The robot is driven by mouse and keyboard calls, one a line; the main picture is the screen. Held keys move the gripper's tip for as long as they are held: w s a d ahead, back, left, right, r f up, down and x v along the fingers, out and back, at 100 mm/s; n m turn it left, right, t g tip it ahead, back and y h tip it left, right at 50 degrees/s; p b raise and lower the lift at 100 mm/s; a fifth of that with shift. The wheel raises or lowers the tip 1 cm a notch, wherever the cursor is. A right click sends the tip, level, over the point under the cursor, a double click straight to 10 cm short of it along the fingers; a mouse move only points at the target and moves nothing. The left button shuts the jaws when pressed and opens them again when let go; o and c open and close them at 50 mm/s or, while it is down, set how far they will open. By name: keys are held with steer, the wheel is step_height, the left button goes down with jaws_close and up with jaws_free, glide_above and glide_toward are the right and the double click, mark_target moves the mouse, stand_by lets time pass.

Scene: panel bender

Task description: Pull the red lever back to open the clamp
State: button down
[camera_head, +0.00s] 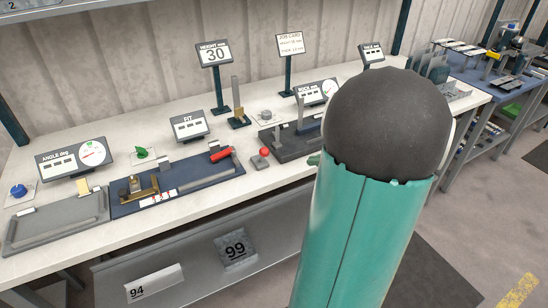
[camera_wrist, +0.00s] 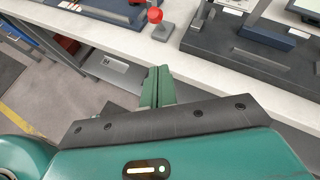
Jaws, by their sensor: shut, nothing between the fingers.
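A red ball-topped lever (camera_head: 264,152) stands on a small grey base at the front of the bench. It also shows at the top of the wrist view (camera_wrist: 155,15). A red bar handle (camera_head: 221,154) lies on the blue FIT fixture (camera_head: 190,177), left of the ball lever. A brass clamp-like piece (camera_head: 139,190) sits on that fixture's left part. I cannot tell which red part works the clamp. My gripper (camera_wrist: 158,72) is shut and empty, its green fingers below the ball lever in the wrist view and apart from it. My arm mostly hides it in the head view.
A dark fixture (camera_head: 291,146) stands right of the ball lever. A grey tray (camera_head: 55,225) is at the bench's left end. A shelf (camera_head: 200,262) runs below the bench's front edge. Open floor is at right.

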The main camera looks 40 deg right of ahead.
steer(key=shift+w, duration=0.1)
steer(key=x, duration=0.4)
steer(key=r+x, duration=0.1)
steer(key=x, duration=0.3)
steer(key=w+r+x, duration=0.1)
steer(key=x, duration=0.4)
steer(key=shift+a+r, duration=0.15)
steer(key=shift+a, duration=0.2)
steer(key=shift+w+r+g, duration=0.3)
steer(key=shift+g, duration=0.1)
steer(key=w+d+r+m+g+y, duration=0.2)
steer(key=w+r+g, duration=0.2)
steer(key=w+g, duration=0.3)
steer(key=shift+w+r+g, duration=0.15)
steer(key=shift+r+g, duration=0.2)
steer(key=shift+g, duration=0.15)
stand_by(0.6)
